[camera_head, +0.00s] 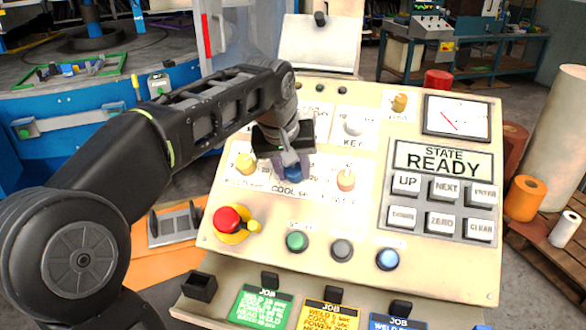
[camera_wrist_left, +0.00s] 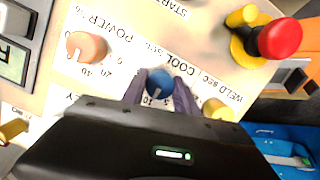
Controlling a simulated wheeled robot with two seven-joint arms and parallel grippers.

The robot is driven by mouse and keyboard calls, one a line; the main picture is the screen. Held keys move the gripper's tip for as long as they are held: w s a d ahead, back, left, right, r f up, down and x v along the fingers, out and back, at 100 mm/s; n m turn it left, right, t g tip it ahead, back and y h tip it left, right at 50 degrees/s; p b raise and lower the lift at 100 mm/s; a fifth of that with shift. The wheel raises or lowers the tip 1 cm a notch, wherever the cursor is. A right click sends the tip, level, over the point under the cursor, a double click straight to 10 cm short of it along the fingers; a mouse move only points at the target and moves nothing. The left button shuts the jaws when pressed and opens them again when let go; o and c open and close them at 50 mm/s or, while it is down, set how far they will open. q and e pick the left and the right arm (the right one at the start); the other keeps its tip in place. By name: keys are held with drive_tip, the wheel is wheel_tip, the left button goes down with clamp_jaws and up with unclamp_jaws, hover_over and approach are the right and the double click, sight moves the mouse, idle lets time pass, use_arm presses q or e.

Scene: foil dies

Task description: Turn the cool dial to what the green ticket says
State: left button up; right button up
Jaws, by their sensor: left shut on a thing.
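The blue COOL dial (camera_head: 293,174) is in the middle of the sloped cream panel, above its COOL label. My left gripper (camera_head: 290,163) comes down from above and is shut on the dial. In the left wrist view the blue dial (camera_wrist_left: 159,82) sits between the two fingers, with a pale mark on its face toward the gripper, near a printed number that seems to be 10. The green ticket (camera_head: 262,306) lies in the tray at the panel's foot. It reads JOB, with WELD, COOL and POWER lines; its numbers are too small to read surely. My right gripper is not in view.
A yellow WELD dial (camera_head: 246,163) and an orange POWER dial (camera_head: 346,179) flank the blue dial closely. A red stop button (camera_head: 228,220) stands lower left. Yellow (camera_head: 327,315) and blue (camera_head: 396,322) tickets lie beside the green one. The display (camera_head: 443,160) reads STATE READY.

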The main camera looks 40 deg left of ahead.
use_arm(q)
clamp_jaws()
drive_tip(key=shift+m, duration=0.4)
drive_tip(key=m, duration=0.3)
drive_tip(key=shift+y, duration=0.4)
drive_tip(key=m+y, duration=0.1)
drive_tip(key=m, duration=0.3)
drive_tip(key=shift+p, duration=0.3)
drive_tip(key=m, duration=0.4)
drive_tip(key=shift+m+y, duration=0.4)
drive_tip(key=shift+m+t+y+b, duration=0.3)
drive_tip(key=shift+m+y, duration=0.1)
drive_tip(key=shift+m, duration=1.8)
drive_tip(key=o, duration=0.9)
unclamp_jaws()
drive_tip(key=shift+c, duration=0.2)
